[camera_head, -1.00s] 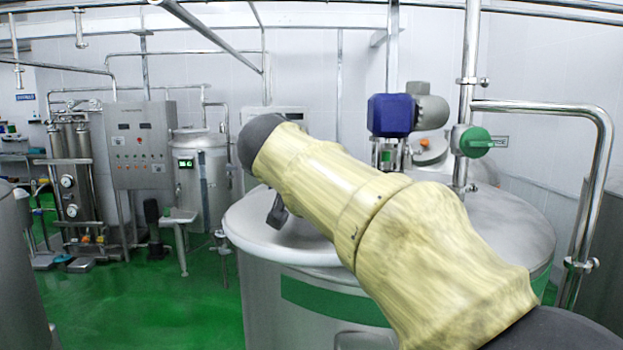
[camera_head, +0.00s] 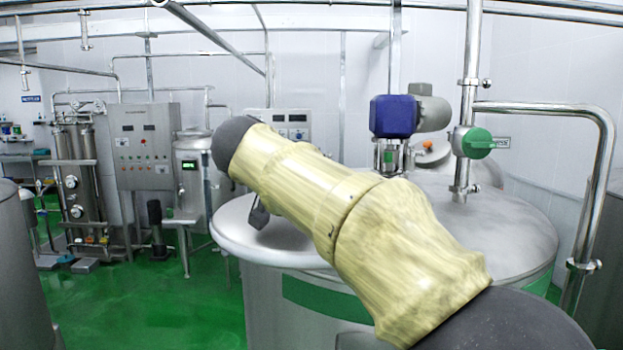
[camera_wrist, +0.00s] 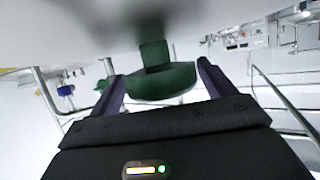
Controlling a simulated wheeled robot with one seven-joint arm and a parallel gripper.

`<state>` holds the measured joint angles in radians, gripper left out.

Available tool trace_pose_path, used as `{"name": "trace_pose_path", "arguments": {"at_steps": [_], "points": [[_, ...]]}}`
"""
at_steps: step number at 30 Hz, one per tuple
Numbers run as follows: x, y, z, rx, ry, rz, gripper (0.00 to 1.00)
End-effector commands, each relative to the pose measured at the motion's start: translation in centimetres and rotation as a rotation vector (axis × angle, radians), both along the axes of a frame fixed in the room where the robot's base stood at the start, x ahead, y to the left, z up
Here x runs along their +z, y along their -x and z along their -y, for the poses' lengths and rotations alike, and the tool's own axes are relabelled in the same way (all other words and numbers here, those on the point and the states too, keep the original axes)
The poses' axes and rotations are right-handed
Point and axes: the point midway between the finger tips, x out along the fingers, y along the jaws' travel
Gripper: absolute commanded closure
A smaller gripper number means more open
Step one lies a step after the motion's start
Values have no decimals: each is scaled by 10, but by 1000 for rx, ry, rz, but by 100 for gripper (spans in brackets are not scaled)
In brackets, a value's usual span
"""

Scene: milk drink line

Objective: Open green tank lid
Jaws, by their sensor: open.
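The large steel tank with a green band (camera_head: 320,300) stands under my arm in the head view. Its grey lid (camera_head: 510,235) lies flat on top, and the lid's left part shows beside my arm. In the wrist view, a green knob-like handle on a short stem (camera_wrist: 162,82) hangs from a pale surface at the top of the picture. My gripper (camera_wrist: 160,80) is open, with one finger on each side of the green handle; I cannot tell whether they touch it. In the head view my arm hides most of the gripper and the handle.
A blue motor (camera_head: 394,116) stands above the back of the tank. A vertical steel pipe with a green valve (camera_head: 475,142) rises at the right. A control cabinet (camera_head: 145,145) and a smaller tank (camera_head: 190,170) stand at the back left.

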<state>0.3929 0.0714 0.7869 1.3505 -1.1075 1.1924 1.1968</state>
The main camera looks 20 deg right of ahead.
Motion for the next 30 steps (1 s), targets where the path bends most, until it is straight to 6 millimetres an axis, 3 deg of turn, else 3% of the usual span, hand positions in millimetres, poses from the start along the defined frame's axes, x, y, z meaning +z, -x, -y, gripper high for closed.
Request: {"name": "trace_pose_path", "arguments": {"at_steps": [11, 30], "points": [[5, 8, -6, 1, 4, 5, 18], [53, 93, -77, 2, 1, 4, 18]]}}
